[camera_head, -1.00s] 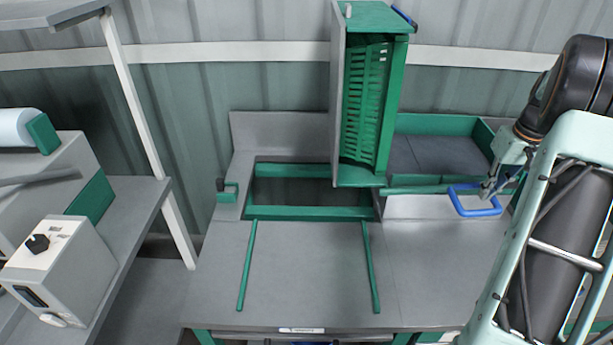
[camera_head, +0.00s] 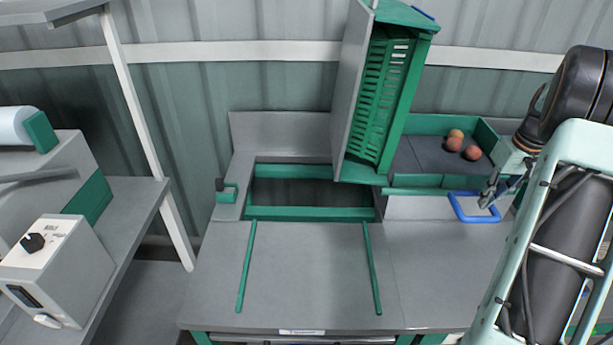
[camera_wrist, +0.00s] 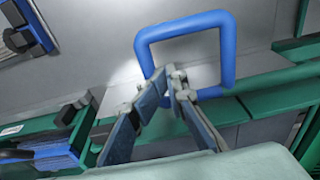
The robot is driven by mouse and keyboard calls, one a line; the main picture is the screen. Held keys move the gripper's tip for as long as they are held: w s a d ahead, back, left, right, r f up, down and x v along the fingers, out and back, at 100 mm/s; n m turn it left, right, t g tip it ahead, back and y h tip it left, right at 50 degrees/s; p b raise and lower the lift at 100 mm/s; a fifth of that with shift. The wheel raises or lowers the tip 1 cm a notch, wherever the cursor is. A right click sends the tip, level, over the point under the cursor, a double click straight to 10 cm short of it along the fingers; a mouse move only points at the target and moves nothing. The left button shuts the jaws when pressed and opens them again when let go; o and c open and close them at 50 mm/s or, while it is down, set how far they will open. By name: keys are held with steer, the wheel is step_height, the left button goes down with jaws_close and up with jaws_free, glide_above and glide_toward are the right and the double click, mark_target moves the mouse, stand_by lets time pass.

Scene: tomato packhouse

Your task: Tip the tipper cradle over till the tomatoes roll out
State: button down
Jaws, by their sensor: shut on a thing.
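The tipper cradle (camera_head: 352,110) stands steeply tipped above the bench opening, leaning to the right. Inside it I see a green slatted crate (camera_head: 388,90) and no tomatoes. Three reddish tomatoes (camera_head: 473,153) lie in the green-walled tray (camera_head: 430,181) right of the cradle. The blue loop handle (camera_head: 458,208) is at the tray's front; it also shows in the wrist view (camera_wrist: 226,50). My gripper (camera_head: 490,196) is shut on the handle's side bar; in the wrist view its fingertips (camera_wrist: 168,85) meet at the bar.
The rectangular opening (camera_head: 310,192) left of the cradle is empty. Two green rails (camera_head: 246,268) run along the bare bench front (camera_head: 310,265). A control box (camera_head: 50,265) stands on a side bench at the left. A corrugated wall closes the back.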

step_height(320, 180, up, 6)
steer(key=d+p, duration=0.2)
steer(key=p, duration=0.3)
steer(key=shift+s+d+r, duration=0.25)
steer(key=shift+s, duration=0.2)
stand_by(0.4)
